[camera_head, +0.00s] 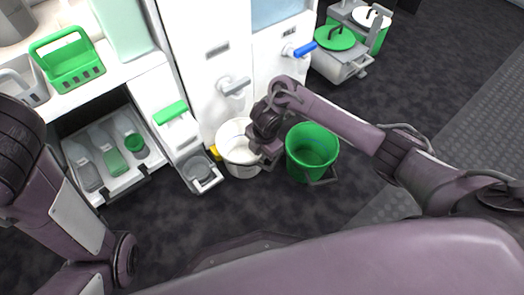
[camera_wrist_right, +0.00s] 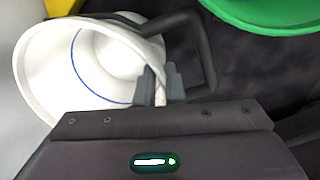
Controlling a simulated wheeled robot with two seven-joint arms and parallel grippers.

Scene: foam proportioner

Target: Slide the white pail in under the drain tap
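The white pail (camera_head: 232,139) stands upright on the dark floor before the white cabinet; its inside has a blue line, seen in the right wrist view (camera_wrist_right: 62,65). My right gripper (camera_head: 266,160) is at the pail's right side. In the wrist view its two fingers (camera_wrist_right: 161,86) sit on either side of the pail's rim, closed on it. The pail's dark handle (camera_wrist_right: 212,60) hangs out beside the fingers. A grey-white tap (camera_head: 235,87) is on the cabinet front above and behind the pail; a blue-handled tap (camera_head: 301,50) is further right. My left gripper is out of view.
A green pail (camera_head: 312,150) stands close right of my right gripper. A small pull-out with a grey cup (camera_head: 198,172) and a yellow piece (camera_head: 215,153) are left of the white pail. An open drawer (camera_head: 128,178) holds bottles. The floor in front is clear.

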